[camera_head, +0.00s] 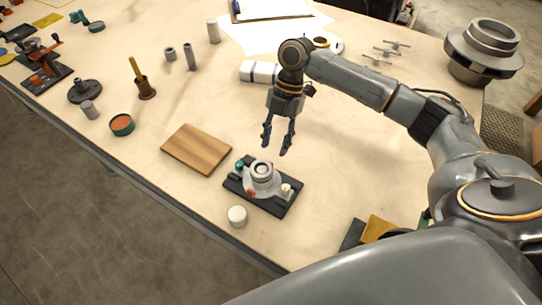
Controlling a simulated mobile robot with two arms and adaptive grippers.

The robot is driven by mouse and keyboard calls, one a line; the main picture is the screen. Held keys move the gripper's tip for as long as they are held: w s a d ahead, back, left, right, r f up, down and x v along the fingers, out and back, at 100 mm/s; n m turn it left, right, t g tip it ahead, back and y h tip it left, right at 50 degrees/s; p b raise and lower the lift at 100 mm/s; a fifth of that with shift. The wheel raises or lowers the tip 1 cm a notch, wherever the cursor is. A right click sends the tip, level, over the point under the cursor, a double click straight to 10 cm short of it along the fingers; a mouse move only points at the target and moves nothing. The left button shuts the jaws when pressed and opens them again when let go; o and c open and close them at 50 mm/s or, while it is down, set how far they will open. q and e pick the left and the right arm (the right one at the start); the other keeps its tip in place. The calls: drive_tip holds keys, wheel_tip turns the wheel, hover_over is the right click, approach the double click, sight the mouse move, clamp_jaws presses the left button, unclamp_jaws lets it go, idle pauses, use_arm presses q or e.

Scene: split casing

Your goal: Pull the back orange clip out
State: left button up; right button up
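A small light-grey casing (261,179) with a round ringed opening on top sits on a dark base plate (277,210) near the front edge of the table. A red-orange spot (250,194) shows low on its front left side; I cannot tell if it is a clip. No orange clip can be made out at the back of the casing. My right gripper (275,147) points down just behind and above the casing. Its two fingers are apart with nothing between them. My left gripper is not in view.
A wooden board (196,149) lies left of the casing, and a white cylinder (237,216) stands at its front left. A white block (259,72) lies behind my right gripper. A grey flanged part (484,55) stands at the back right.

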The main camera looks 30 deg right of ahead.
drive_tip(key=x, duration=0.6)
drive_tip(key=shift+f+p, duration=0.1)
drive_tip(key=shift+p, duration=0.2)
drive_tip(key=shift+c, duration=0.4)
clamp_jaws()
